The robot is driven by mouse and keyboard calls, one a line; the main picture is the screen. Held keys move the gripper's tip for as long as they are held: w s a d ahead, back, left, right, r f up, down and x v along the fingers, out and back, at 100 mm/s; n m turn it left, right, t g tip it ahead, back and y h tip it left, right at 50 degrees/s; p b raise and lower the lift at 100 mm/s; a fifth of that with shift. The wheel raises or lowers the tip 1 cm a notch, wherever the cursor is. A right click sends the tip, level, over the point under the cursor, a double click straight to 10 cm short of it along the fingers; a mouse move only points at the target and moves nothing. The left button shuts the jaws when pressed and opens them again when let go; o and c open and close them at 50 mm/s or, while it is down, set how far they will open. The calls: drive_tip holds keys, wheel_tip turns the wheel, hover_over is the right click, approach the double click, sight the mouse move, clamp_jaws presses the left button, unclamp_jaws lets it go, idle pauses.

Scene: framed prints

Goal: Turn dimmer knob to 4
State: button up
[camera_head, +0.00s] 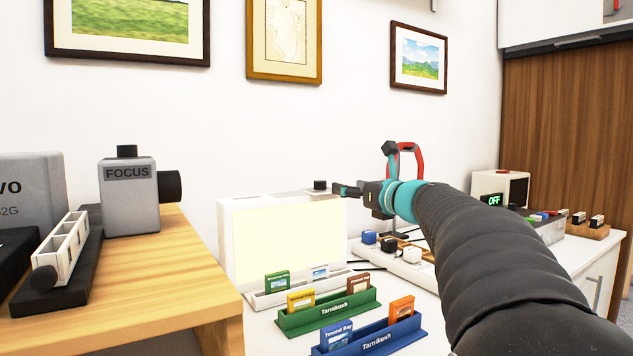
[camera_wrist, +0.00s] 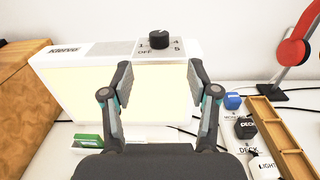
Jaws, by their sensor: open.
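The dimmer knob (camera_wrist: 158,39) is a black round knob on a grey dial plate (camera_wrist: 178,55) on top of the white light box (camera_wrist: 85,82). In the head view the knob (camera_head: 320,184) sits at the light box's (camera_head: 285,238) top right. My gripper (camera_wrist: 160,75) is open and empty. Its two fingers are spread, with the knob ahead of the gap and apart from them. In the head view my gripper (camera_head: 343,189) is just right of the knob.
Slide racks, green (camera_head: 328,314) and blue (camera_head: 375,338), stand before the light box. Plugs on a power strip (camera_head: 405,252), cables and a red headphone stand (camera_head: 404,150) are to the right. A wooden table with a FOCUS projector (camera_head: 130,200) is at left.

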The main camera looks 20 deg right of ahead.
sight(323, 182)
drive_tip(key=p+x, duration=0.1)
drive_tip(key=x, duration=1.2)
drive_tip(key=shift+s+f+p, duration=0.1)
drive_tip(key=shift+p, duration=0.2)
clamp_jaws()
